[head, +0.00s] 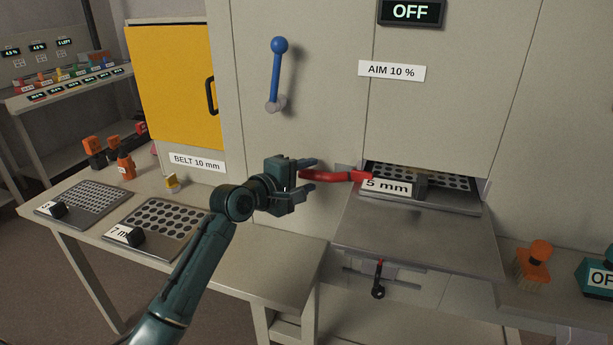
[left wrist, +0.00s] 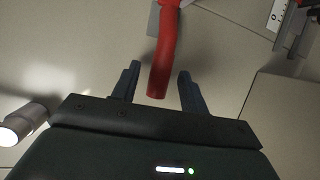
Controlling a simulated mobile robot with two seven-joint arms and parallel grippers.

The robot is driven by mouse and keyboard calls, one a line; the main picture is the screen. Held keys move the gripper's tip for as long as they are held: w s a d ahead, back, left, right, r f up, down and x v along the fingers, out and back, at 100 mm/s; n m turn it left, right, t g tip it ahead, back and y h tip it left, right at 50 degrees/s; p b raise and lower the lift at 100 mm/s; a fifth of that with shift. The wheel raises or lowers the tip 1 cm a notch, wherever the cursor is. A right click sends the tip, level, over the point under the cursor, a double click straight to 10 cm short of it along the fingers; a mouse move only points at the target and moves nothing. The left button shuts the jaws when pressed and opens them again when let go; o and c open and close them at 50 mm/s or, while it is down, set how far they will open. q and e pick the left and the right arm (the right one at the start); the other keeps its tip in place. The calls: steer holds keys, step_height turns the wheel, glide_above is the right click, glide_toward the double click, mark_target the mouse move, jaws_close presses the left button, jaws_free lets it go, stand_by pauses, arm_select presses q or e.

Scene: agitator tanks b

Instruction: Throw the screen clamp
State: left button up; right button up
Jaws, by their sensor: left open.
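The screen clamp is a red handle (head: 335,176) lying roughly level in front of the cabinet, left of the slot. Its right end meets the slot's left edge by a screen marked 5 mm (head: 447,181), which sits in the slot. My left gripper (head: 311,175) is open, with its fingers above and below the handle's left end. In the left wrist view the red handle (left wrist: 164,55) comes down between the open fingers, with a gap on each side. Whether it touches either finger cannot be told for sure. My right gripper is not in view.
A blue lever (head: 277,75) stands upright above my gripper. A grey shelf (head: 420,243) juts out below the slot. Two perforated screens, one marked 7 m (head: 160,215), lie on the left bench. A yellow door (head: 175,85) is behind it. An orange-topped object (head: 532,265) stands right.

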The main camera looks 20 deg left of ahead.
arm_select(q)
steer(key=shift+w, duration=0.1)
steer(key=shift+c, duration=0.3)
jaws_close()
